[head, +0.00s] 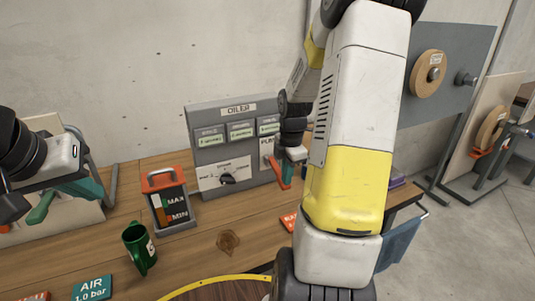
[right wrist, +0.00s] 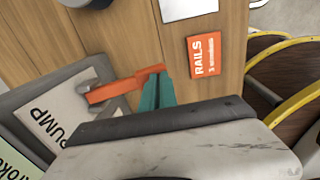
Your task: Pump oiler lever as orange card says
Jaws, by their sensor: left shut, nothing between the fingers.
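The grey oiler panel (head: 222,150) stands at the back of the bench, with small display windows, a dial and a PUMP label. Its orange lever (head: 279,170) is on the right side and also shows beside the PUMP label in the right wrist view (right wrist: 112,89). My right gripper (right wrist: 158,92) has its teal fingertips at the lever's end; whether they grip it is unclear. An orange card (right wrist: 204,55) reads RAILS with a 3 below; the word after it is blurred. In the head view this card (head: 289,220) is partly behind my right arm. My left gripper (head: 95,190) is shut and empty at the left.
A green mug (head: 137,247) and a teal AIR 1.0 bar card (head: 92,288) are nearer. A yellow-edged round surface (head: 215,284) is at the front. My right arm hides the bench's right part.

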